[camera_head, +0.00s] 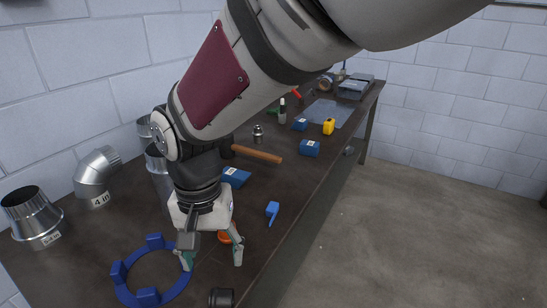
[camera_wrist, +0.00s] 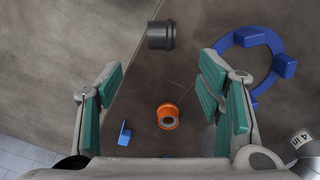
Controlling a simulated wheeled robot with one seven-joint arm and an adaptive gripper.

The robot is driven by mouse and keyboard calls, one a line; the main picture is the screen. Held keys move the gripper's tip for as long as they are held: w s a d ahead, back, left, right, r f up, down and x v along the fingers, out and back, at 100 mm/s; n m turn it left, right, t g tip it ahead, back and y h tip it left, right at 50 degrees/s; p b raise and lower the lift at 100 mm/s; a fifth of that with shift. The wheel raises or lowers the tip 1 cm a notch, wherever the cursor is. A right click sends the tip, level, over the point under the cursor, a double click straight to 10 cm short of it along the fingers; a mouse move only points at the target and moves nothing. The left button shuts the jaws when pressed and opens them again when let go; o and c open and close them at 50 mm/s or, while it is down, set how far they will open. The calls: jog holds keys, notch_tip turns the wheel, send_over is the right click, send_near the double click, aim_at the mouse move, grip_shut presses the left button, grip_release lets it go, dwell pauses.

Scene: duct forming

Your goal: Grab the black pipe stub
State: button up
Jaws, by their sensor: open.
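The black pipe stub (camera_head: 221,298) is a short dark cylinder near the front edge of the dark workbench (camera_head: 80,262), partly cut off by the bottom of the head view. In the wrist view the black pipe stub (camera_wrist: 161,36) lies on the bench at the top middle, beyond the fingertips. My gripper (camera_head: 213,260) is open and empty above the bench, its fingers spread to either side. In the wrist view my gripper (camera_wrist: 160,78) has green pads on both sides, with the stub apart from them.
A blue ring with raised blocks (camera_head: 118,272) lies left of the stub. An orange cylindrical piece (camera_wrist: 168,117) and a small blue piece (camera_head: 272,209) lie nearby. Metal duct parts (camera_head: 32,213) stand at left. A wood-handled hammer (camera_head: 258,154) and blue blocks lie farther back.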

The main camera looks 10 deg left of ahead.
aim_at(220, 294)
notch_tip(220, 294, down, 14)
jog(key=shift+s+a+r, duration=0.1)
jog(key=shift+s+a, duration=0.05)
dwell(0.5)
jog(key=shift+c, duration=0.2)
jog(key=c, duration=1.3)
